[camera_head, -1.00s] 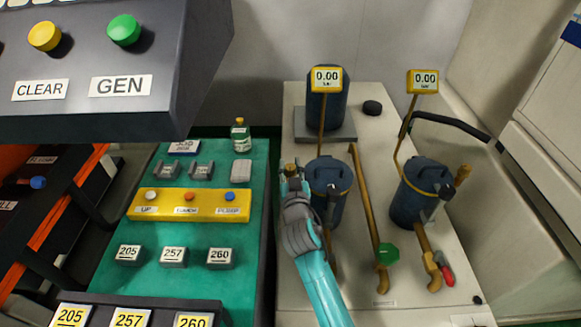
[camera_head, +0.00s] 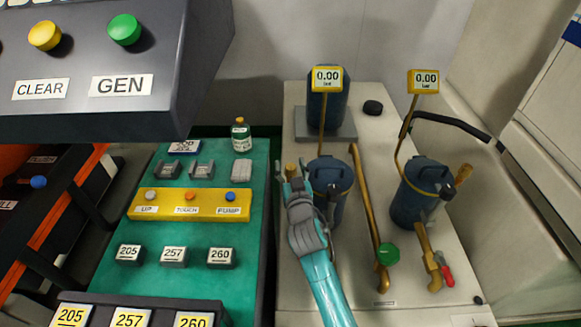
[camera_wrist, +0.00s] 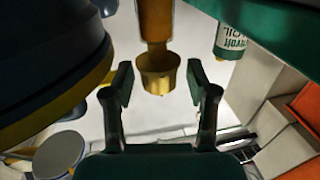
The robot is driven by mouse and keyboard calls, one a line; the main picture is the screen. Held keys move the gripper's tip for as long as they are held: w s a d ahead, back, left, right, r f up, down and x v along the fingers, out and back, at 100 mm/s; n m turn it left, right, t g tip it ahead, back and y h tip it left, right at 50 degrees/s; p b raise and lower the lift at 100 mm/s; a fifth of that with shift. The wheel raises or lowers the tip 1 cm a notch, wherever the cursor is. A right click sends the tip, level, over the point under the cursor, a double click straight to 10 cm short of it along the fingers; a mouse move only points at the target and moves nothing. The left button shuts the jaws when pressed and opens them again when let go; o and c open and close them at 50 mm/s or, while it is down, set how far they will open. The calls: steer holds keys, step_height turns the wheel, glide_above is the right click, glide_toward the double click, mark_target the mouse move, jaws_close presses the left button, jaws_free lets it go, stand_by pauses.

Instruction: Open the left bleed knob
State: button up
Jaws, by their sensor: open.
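The left bleed knob (camera_head: 290,169) is a small brass knob at the left side of the left dark blue canister (camera_head: 329,176). In the wrist view the brass knob (camera_wrist: 158,72) shows between and just beyond my fingertips, on a brass stem. My gripper (camera_head: 292,184) is beside the left canister. It is open, with one finger on each side of the knob in the wrist view (camera_wrist: 158,84). I see a gap at both sides of the knob. My gripper partly hides the area below the knob in the head view.
A second canister (camera_head: 421,193) stands to the right. A brass pipe with a green handle (camera_head: 388,253) runs between the canisters. The green bench (camera_head: 190,280) with a yellow button strip (camera_head: 190,212) and a small bottle (camera_head: 241,134) is to the left.

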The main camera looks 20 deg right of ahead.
steer(key=s+a, duration=0.1)
steer(key=s, duration=1.1)
steer(key=shift+a, duration=0.35)
steer(key=shift+n+g+y, duration=0.4)
steer(key=shift+n+y, duration=0.3)
steer(key=shift+y, duration=0.2)
steer(key=s+f, duration=0.2)
steer(key=s, duration=0.1)
steer(key=s+f, duration=0.2)
steer(key=s, duration=0.1)
steer(key=s+f, duration=0.2)
steer(key=s, duration=0.1)
steer(key=shift+s+d+f, duration=0.15)
steer(key=shift+s+f, duration=0.1)
steer(key=shift+s, duration=0.05)
steer(key=s+d+r+g, duration=0.1)
steer(key=s+g, duration=0.1)
steer(key=s, duration=3)
steer(key=shift+s+d+r+y, duration=0.2)
steer(key=shift+y, duration=0.2)
